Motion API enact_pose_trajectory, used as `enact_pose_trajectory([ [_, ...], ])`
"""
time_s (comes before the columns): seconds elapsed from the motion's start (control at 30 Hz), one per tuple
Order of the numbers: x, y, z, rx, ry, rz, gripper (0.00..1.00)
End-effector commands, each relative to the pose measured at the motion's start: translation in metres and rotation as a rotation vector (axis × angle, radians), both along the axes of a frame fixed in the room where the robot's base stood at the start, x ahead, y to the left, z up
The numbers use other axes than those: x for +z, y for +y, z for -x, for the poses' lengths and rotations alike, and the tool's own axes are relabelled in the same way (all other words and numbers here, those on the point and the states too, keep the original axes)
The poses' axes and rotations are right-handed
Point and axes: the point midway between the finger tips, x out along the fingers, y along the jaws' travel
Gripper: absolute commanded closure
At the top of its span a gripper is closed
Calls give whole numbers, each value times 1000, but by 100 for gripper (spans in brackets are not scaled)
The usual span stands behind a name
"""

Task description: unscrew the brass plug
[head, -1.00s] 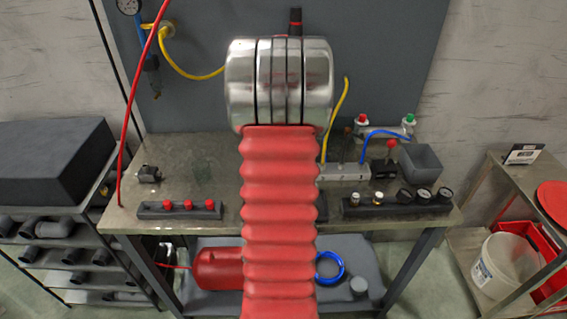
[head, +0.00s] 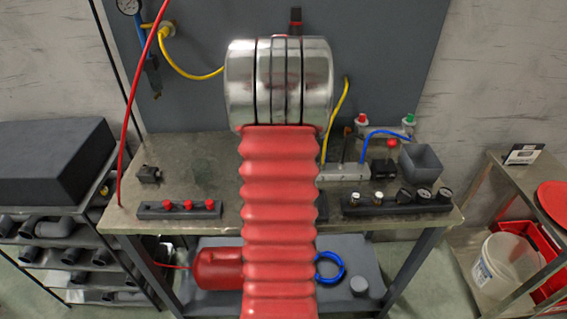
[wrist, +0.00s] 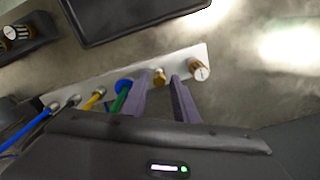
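The brass plug (wrist: 160,77) sits in a pale manifold block (wrist: 68,99) in the wrist view. My gripper (wrist: 161,82) has two purple fingers, spread apart, one on each side of the plug in the picture. A gap shows between plug and fingers, and I cannot tell how deep the tips reach. In the head view, my arm hides the gripper and part of the manifold block (head: 345,171); I cannot make out the plug there.
A brass knob with a white face (wrist: 199,70) stands just right of the fingers. A green hose with a blue collar (wrist: 123,87) is close on the left, then a yellow hose (wrist: 94,101) and a blue hose (wrist: 28,130). A dark tray (wrist: 130,15) lies beyond.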

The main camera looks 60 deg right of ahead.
Motion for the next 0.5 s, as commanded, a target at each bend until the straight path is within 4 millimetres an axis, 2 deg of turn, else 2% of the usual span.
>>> enact_pose_trajectory([
  [0.5,0,0,-1,-390,0,0,73],
])
